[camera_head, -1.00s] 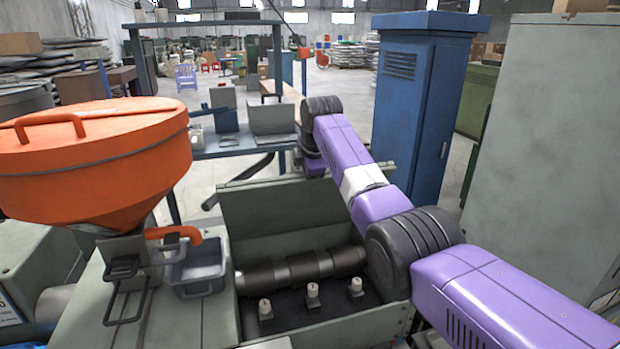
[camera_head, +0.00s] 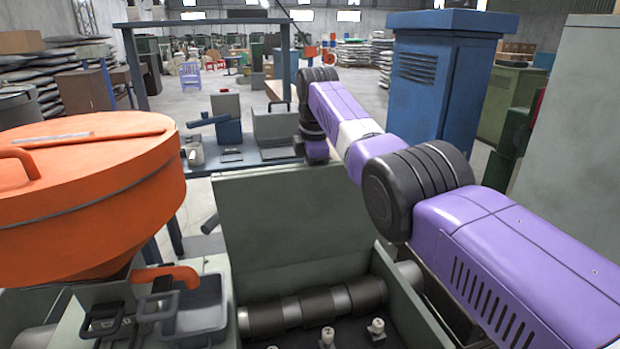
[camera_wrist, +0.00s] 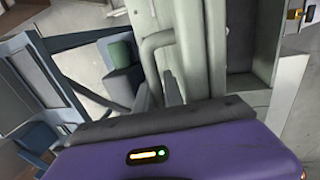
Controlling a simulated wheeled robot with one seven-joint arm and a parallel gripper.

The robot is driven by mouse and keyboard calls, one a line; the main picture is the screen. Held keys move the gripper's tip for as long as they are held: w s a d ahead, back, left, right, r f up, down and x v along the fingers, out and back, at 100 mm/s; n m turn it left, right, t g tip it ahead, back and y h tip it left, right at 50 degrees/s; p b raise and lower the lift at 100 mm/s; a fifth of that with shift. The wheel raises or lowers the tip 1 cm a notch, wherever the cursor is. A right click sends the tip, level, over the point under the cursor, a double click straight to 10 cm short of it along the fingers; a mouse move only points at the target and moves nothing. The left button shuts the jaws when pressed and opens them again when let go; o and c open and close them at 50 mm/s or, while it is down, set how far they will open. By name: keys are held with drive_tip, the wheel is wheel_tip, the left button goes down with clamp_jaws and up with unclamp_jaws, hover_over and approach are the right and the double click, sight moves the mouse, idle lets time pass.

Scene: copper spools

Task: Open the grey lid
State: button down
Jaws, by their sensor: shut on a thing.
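The grey lid (camera_head: 300,220) stands raised at the back of the open machine box in the head view. Its inner face shows, and the box below it is uncovered. In the wrist view the lid (camera_wrist: 202,45) runs upward as a grey-green panel, with a curved tubular handle (camera_wrist: 155,42) on its left side. My purple arm reaches over the box, and its end drops behind the lid's top edge. My gripper (camera_wrist: 170,88) is shut on the handle, just above the purple wrist housing in the wrist view. The exact finger contact is small and partly hidden.
Inside the box lie a dark roller (camera_head: 310,305) and several small pale-topped fittings. An orange hopper (camera_head: 90,200) and a small grey bin (camera_head: 203,312) stand at the left. A blue cabinet (camera_head: 440,85) stands behind my arm. A blue bench (camera_head: 240,158) is beyond the lid.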

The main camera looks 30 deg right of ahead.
drive_tip(key=shift+a+f, duration=0.1)
drive_tip(key=shift+f, duration=0.05)
drive_tip(key=c, duration=1.7)
unclamp_jaws()
drive_tip(key=shift+c, duration=0.2)
wheel_tip(320, 180, up, 8)
drive_tip(key=s+b, duration=0.1)
drive_tip(key=b, duration=0.1)
drive_tip(key=shift+s+a+f, duration=0.15)
drive_tip(key=shift+s, duration=0.05)
